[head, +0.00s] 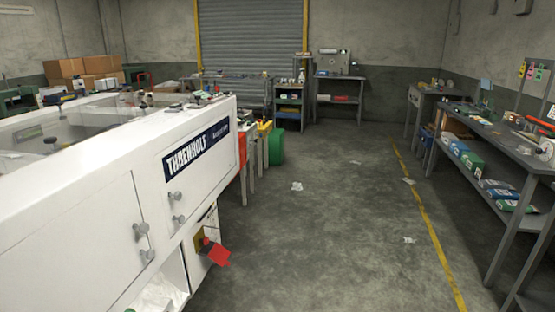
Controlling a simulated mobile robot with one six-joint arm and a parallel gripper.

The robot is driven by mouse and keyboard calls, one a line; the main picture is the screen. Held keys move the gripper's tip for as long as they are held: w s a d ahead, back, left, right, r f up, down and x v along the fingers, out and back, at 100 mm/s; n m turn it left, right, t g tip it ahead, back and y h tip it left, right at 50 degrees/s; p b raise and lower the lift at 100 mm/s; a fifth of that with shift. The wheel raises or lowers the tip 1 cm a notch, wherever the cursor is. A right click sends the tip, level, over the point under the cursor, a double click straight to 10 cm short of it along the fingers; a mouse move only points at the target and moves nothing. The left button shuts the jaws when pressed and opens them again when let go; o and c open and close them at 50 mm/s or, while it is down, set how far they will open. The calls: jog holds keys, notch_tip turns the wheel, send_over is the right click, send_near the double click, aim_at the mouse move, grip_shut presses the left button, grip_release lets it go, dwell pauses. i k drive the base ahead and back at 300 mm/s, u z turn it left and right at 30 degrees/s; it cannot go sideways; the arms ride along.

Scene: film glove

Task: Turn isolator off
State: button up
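A long white machine cabinet (75,205) with a dark THRENHOLT label fills the left side of the head view. Low on its end, a red block-like handle (217,256) sticks out beside a yellow plate (199,242). This looks like the isolator. The handle looks tilted, but I cannot tell whether its position is on or off. My gripper is not in view.
Open concrete floor (320,220) lies right of the cabinet, with a few paper scraps and a yellow line (430,225). A workbench (505,145) runs along the right. Benches stand before the shutter (250,40).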

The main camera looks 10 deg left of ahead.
aim_at(206, 240)
jog(key=u, duration=0.3)
jog(key=i, duration=0.75)
jog(key=u, duration=0.7)
jog(key=i, duration=0.6)
jog(key=u, duration=0.85)
jog(key=i, duration=0.75)
jog(key=u, duration=0.45)
